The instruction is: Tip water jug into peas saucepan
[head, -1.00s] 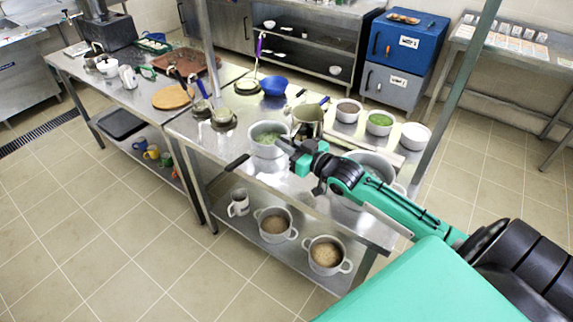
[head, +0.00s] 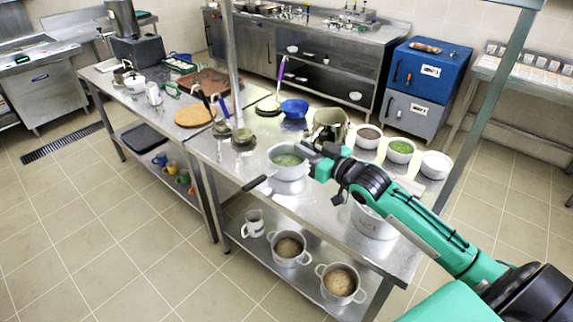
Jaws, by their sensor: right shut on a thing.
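The peas saucepan (head: 287,172) stands on the steel table with green contents showing inside. Its dark handle (head: 255,183) points to the lower left, over the table's front edge. My right gripper (head: 312,156) is at the saucepan's right rim, its fingers small and partly hidden. A metal jug (head: 331,122) shows just behind and above the gripper, close to the saucepan. My right gripper is shut, apparently on this jug; the contact is hidden. I cannot tell how far the jug tilts or whether water flows. My left gripper is out of view.
Several white containers, one with green contents (head: 400,148), line the table's right side. A large pot (head: 375,222) stands under my right forearm. A blue bowl (head: 294,108) is behind. A steel post (head: 232,65) rises at the left.

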